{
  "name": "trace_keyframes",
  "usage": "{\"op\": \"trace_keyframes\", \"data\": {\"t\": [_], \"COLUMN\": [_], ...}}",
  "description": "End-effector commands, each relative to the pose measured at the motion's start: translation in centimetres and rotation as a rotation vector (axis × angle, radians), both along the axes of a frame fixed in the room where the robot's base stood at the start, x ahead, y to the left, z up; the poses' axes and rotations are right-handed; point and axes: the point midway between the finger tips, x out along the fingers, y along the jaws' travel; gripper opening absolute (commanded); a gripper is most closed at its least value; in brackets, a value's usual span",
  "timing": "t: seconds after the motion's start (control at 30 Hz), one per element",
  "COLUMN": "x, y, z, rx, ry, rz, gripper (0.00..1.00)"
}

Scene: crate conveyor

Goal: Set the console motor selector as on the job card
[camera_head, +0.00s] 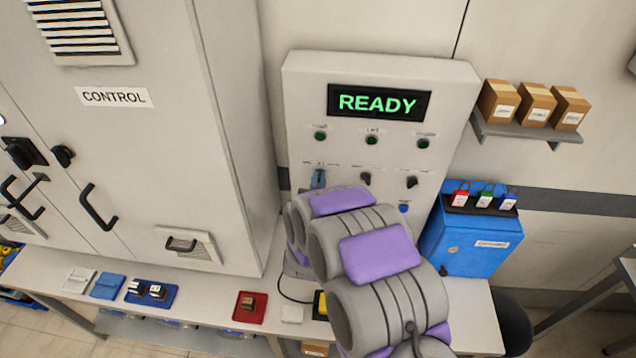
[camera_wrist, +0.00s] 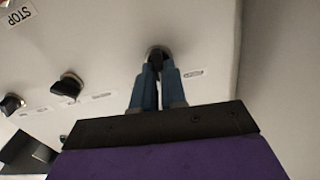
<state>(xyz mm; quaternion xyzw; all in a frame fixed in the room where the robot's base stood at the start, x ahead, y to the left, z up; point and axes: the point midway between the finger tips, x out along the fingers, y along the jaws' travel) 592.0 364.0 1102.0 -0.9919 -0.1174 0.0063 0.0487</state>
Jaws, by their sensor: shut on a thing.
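The grey console (camera_head: 300,90) stands upright with a display (camera_head: 379,103) reading READY in green. Below it are three green lamps and a row of three selectors. My gripper (camera_head: 318,179) is at the leftmost selector, and its blue fingers hide most of that selector. In the wrist view my gripper (camera_wrist: 158,85) is shut on a black selector knob (camera_wrist: 155,55). The middle selector (camera_head: 365,179) and right selector (camera_head: 411,182) are free; both also show in the wrist view (camera_wrist: 68,85), (camera_wrist: 12,103). The selector labels are too small to read. I cannot make out a job card.
My arm covers the console's lower part. A grey CONTROL cabinet (camera_head: 215,150) stands close on the left. A blue box (camera_head: 470,245) with red, green and blue padlocks is at the right. A shelf (camera_head: 525,131) holds three cartons. A red tray (camera_head: 250,307) lies on the bench.

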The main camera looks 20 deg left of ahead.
Motion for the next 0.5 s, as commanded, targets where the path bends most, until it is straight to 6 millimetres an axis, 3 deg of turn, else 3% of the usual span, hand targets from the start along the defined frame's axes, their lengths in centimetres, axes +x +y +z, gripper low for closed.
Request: {"op": "trace_keyframes", "data": {"t": [0.5], "x": [0.01], "y": [-0.24], "z": [-0.6], "rx": [0.424], "ry": [0.104], "rz": [0.001], "gripper": [0.0]}}
